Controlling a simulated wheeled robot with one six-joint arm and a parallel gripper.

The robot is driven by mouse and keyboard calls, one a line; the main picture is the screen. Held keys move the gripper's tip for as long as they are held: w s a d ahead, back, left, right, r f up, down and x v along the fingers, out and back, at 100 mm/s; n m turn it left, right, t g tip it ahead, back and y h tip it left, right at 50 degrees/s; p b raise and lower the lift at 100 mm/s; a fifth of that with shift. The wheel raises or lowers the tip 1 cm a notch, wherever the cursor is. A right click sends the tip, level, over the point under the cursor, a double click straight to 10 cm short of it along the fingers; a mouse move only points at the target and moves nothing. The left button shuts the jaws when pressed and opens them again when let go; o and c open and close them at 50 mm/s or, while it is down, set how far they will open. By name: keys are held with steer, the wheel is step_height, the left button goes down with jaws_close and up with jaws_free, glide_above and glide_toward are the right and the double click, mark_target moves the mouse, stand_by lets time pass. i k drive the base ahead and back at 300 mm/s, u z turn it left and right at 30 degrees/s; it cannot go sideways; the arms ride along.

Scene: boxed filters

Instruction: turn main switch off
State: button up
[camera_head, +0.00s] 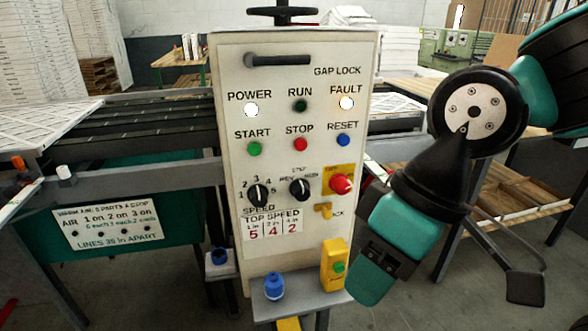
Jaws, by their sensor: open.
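The main switch appears to be the red rotary knob (341,184) on a yellow plate at the right side of the white control panel (225,110). Its small lettering is too small to read, so I cannot tell its position. The POWER lamp (251,110) and FAULT lamp (346,103) glow bright, and the RUN lamp (300,106) is dark. My gripper (372,272) is at the end of my teal and black arm, lower right of the knob and apart from it in the picture. It is open, with nothing visible in it; its fingertips are hard to make out.
Below the knob are a small yellow part (323,210), a yellow box with a green button (334,266) and a blue knob (273,286) on a ledge. A conveyor frame (130,180) runs left. A wooden-topped bench (515,200) stands right.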

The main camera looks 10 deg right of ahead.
mark_target(340, 183)
steer(key=u, duration=1.05)
steer(key=k, duration=0.35)
steer(key=z, duration=1.05)
